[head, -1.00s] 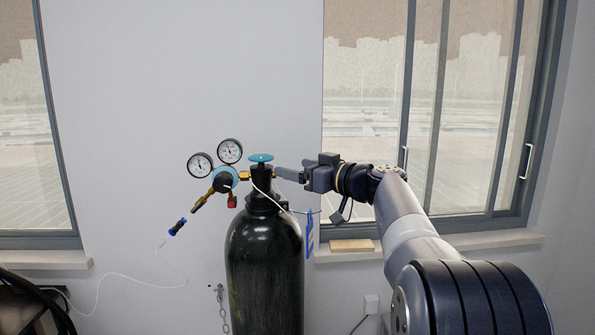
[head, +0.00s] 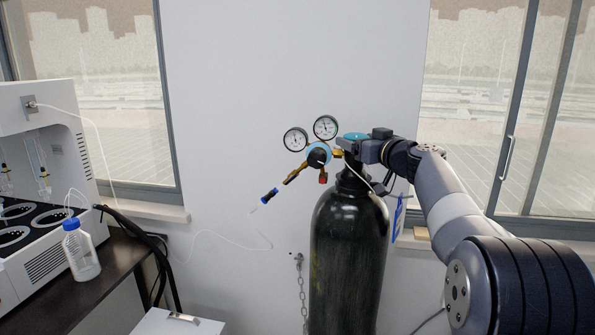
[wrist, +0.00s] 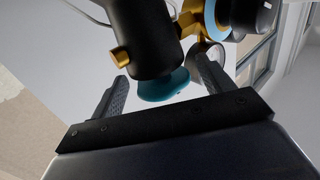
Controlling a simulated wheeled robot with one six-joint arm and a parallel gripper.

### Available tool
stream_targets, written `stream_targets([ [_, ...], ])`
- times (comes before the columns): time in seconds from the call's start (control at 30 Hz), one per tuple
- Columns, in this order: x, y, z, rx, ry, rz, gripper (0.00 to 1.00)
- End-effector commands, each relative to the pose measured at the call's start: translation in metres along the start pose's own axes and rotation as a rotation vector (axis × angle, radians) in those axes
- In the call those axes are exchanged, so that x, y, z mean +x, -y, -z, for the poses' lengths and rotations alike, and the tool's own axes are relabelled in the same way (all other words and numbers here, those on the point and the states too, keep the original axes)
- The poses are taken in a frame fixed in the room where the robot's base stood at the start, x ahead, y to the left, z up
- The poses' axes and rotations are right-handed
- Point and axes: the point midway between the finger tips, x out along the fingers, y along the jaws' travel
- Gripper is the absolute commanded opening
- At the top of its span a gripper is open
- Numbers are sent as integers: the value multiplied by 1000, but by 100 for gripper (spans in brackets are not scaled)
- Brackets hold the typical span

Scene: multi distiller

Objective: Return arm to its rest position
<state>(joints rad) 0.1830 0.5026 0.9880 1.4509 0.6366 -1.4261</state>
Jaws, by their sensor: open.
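My gripper (wrist: 160,90) is open in the wrist view, with one finger on each side of the teal valve knob (wrist: 165,85) on top of the gas cylinder. I cannot tell whether a finger touches the knob. In the head view my gripper (head: 362,146) is at the cylinder's neck, beside the teal knob (head: 355,135), and partly hides it. The black cylinder (head: 348,250) stands upright against the wall. My arm reaches in from the lower right.
Two round gauges (head: 325,127) and a brass regulator sit left of the valve. A blue tag (head: 398,218) hangs right of the cylinder. A white distiller (head: 35,180) and a blue-capped bottle (head: 80,248) stand on a dark bench at left. A chain (head: 301,290) hangs on the wall.

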Motion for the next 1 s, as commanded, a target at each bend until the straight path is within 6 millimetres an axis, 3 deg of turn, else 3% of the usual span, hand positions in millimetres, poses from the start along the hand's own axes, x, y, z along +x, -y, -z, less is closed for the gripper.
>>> stream_targets([
  [0.43,0,3,0,3,0,-176,76],
  [1.0,0,2,0,3,1,-181,76],
])
